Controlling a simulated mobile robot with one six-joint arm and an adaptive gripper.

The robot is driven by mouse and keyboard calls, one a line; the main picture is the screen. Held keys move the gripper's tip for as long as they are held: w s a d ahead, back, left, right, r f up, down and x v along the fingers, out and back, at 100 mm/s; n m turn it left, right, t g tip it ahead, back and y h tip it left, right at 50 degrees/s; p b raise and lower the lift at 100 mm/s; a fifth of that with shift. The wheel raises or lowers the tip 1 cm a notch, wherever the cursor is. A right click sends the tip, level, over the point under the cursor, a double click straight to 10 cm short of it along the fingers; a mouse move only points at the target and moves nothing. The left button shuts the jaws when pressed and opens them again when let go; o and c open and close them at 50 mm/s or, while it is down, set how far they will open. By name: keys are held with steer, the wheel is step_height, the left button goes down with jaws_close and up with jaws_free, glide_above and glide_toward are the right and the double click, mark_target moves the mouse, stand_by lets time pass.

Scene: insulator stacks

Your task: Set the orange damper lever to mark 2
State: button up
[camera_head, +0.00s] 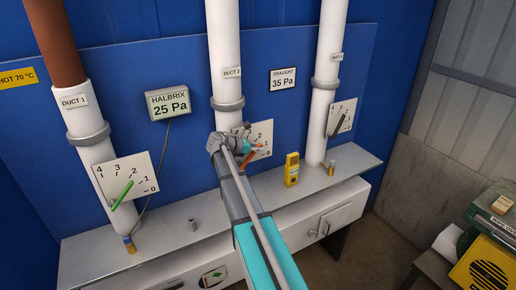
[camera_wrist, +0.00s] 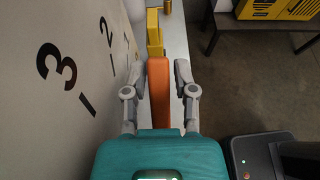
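My gripper (camera_head: 250,146) is at this lever and hides part of the plate. In the wrist view the orange lever (camera_wrist: 159,92) stands between the two fingers of my gripper (camera_wrist: 161,70). The fingers are apart, with narrow gaps on both sides of the lever. The scale plate (camera_wrist: 45,110) is at the left there, with 3, 2 and 1 showing. I cannot tell exactly which mark the lever points at.
A green lever (camera_head: 122,195) is on the Duct 1 plate and a dark lever (camera_head: 339,124) on the right duct's plate. A yellow meter (camera_head: 292,169) stands on the grey shelf (camera_head: 215,206) right of my arm. A small metal cylinder (camera_head: 193,224) stands left of it.

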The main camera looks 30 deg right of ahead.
steer(key=shift+a, duration=0.1)
steer(key=shift+r, duration=0.1)
stand_by(0.4)
step_height(320, 180, up, 9)
steer(key=p, duration=0.9)
steer(key=shift+r+p, duration=0.5)
steer(key=shift+p, duration=0.05)
steer(key=shift+f, duration=0.1)
